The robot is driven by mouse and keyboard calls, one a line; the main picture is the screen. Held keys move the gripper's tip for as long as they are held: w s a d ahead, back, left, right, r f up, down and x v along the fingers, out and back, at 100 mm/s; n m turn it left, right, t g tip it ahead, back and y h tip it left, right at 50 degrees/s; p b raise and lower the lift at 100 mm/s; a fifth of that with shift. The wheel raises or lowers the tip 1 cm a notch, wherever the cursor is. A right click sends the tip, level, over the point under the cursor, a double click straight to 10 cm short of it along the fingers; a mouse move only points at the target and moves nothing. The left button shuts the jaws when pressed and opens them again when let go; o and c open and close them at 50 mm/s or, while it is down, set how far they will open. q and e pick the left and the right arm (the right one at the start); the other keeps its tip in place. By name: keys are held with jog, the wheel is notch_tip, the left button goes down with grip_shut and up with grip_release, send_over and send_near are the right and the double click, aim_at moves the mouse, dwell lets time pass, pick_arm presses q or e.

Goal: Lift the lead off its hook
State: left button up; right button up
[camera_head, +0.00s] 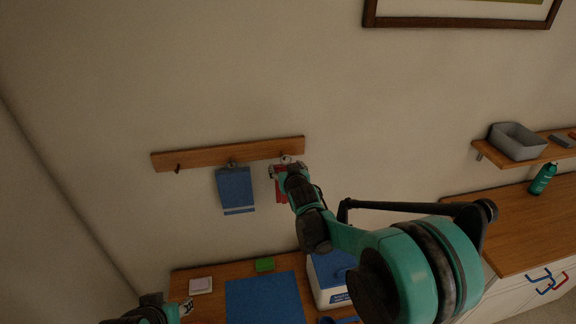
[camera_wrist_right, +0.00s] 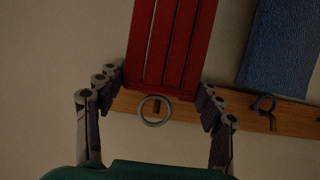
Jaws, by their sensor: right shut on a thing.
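The lead (camera_head: 281,186) is a red strap hanging at the right end of a wooden hook rail (camera_head: 230,153). In the right wrist view the red lead (camera_wrist_right: 172,45) is a wide, striped piece with a metal ring (camera_wrist_right: 155,110) at its end. The ring lies at a dark hook on the rail; the ring appears still around the hook. My right gripper (camera_wrist_right: 158,88) has one finger at each side edge of the lead, close to the ring, and is shut on it. My left gripper is only partly seen at the bottom left of the head view, its jaws unclear.
A blue towel (camera_head: 235,188) hangs on the middle hook, just left of the lead. The left hook (camera_head: 178,168) is bare. Below are a desk with a blue mat (camera_head: 266,300), a green block (camera_head: 265,264) and a white box with blue lid (camera_head: 331,280). A shelf (camera_head: 522,158) is at right.

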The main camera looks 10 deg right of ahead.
jog(key=shift+s, duration=1.2)
jog(key=shift+s, duration=2.5)
jog(key=shift+f, duration=0.1)
